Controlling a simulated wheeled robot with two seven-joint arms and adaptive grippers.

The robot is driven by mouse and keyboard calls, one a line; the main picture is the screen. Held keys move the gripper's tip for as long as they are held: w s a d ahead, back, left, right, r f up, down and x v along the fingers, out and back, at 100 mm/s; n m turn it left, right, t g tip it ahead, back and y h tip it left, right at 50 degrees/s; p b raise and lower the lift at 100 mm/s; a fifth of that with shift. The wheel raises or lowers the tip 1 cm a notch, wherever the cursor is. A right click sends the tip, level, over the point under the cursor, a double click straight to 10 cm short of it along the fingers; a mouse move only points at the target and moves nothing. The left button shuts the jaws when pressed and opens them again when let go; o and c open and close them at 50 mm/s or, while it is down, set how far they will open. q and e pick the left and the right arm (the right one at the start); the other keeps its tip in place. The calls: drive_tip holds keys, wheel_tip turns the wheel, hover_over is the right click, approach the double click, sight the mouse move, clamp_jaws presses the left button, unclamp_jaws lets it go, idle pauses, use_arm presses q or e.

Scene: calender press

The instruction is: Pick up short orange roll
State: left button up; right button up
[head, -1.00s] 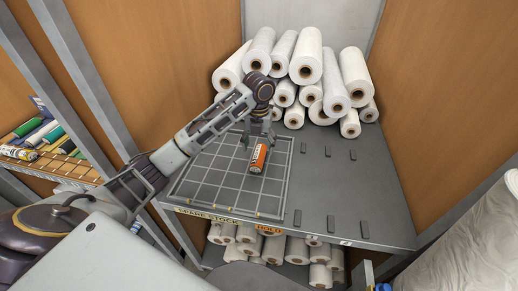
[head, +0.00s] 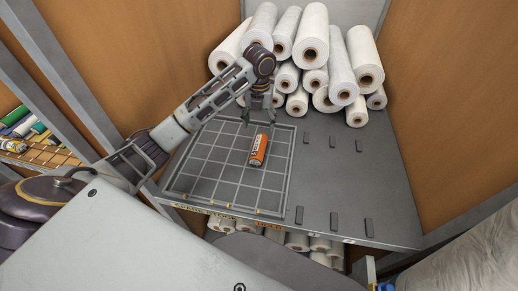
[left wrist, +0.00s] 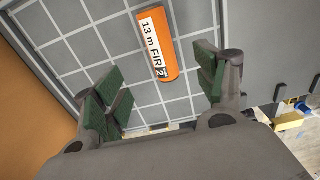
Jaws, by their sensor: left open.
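The short orange roll (head: 258,151) lies on the gridded tray (head: 196,172) on the grey shelf, near the grid's right side. In the left wrist view the roll (left wrist: 169,61) shows a white label reading "13 m FIR" and part of a 2. My left gripper (head: 259,116) points down just behind the roll in the head view, open and empty. In the left wrist view its green-padded fingers (left wrist: 160,90) stand wide apart, with the roll lying beyond and between them, apart from both. My right gripper is not in view.
White rolls (head: 310,52) are stacked at the back of the shelf, behind the left gripper. Small dark stops (head: 333,142) stand on the bare shelf to the right. More white rolls (head: 298,241) lie below. Wooden walls (head: 445,95) close both sides.

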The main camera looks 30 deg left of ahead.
sight(259, 144)
use_arm(q)
wheel_tip(259, 144, down, 8)
drive_tip(key=shift+w+f, duration=0.1)
drive_tip(key=shift+f, duration=0.1)
idle(0.6)
drive_tip(key=shift+f, duration=0.45)
drive_tip(key=shift+f+p, duration=0.6)
drive_tip(key=shift+f, duration=1.7)
drive_tip(key=shift+c, duration=0.4)
